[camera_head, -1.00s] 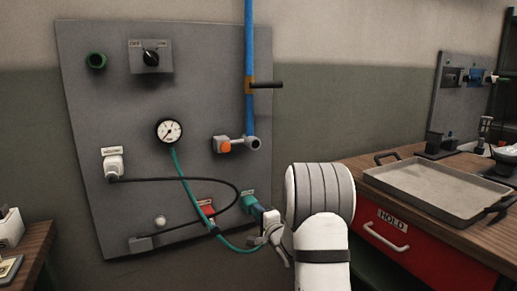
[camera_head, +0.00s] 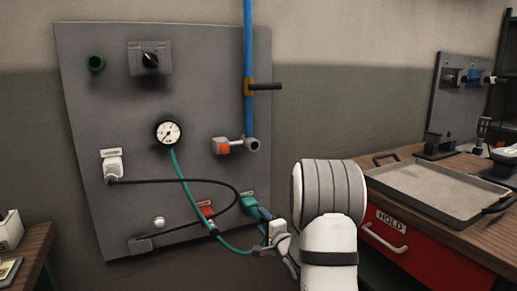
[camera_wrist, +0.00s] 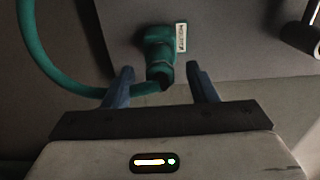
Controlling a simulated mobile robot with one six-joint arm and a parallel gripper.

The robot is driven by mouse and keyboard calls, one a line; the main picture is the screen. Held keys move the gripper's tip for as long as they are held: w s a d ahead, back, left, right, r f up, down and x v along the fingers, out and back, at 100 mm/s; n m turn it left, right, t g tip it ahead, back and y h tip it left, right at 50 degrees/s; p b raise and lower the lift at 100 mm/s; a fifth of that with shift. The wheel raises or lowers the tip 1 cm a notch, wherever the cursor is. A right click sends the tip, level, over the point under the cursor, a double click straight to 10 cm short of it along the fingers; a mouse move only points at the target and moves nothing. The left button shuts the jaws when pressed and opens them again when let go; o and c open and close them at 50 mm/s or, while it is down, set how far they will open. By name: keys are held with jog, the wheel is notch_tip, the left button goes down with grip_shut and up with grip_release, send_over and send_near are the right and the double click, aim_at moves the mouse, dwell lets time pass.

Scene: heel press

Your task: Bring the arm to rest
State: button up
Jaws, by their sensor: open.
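My gripper (camera_wrist: 162,88) is open in the wrist view, its two blue fingers standing on either side of a green hose coupling. The coupling (camera_wrist: 158,55) sits on the grey panel beside a small white label, and a green hose runs from it to the left. No contact between fingers and coupling can be made out. In the head view my gripper (camera_head: 263,215) is partly hidden by its own wrist, at the panel's lower right, close to the green coupling (camera_head: 249,202).
The grey wall panel (camera_head: 90,110) carries a gauge (camera_head: 167,133), a rotary switch (camera_head: 150,59), a white plug (camera_head: 113,166) with a black cable, and an orange-ended valve (camera_head: 223,146). At right, a bench with a metal tray (camera_head: 430,184) stands above a red drawer (camera_head: 420,258).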

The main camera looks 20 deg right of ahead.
jog(key=s, duration=0.3)
jog(key=shift+s, duration=0.2)
jog(key=s+a+r+n+g+h+p, duration=0.1)
jog(key=s+a+r+n+g+p, duration=0.35)
jog(key=r, duration=0.25)
jog(key=s+a+r+n+g+h+p, duration=0.2)
jog(key=s+a+r+n+g+p, duration=0.1)
jog(key=r+p, duration=0.3)
jog(key=s+a+r+n+g+p, duration=0.2)
jog(key=s+a+r+n+p, duration=0.1)
jog(key=s, duration=0.4)
jog(key=s+a+r+n+g+y+p, duration=0.1)
jog(key=s+a+r+n+g+p, duration=0.2)
jog(key=s+a, duration=0.2)
jog(key=s+a+r+n+g+y+p, duration=0.1)
jog(key=s+a+r+n+g+p, duration=0.2)
jog(key=s, duration=0.8)
jog(key=shift+s+a+r+n+p, duration=0.25)
jog(key=shift+a+n+p, duration=0.15)
jog(key=shift+n, duration=0.15)
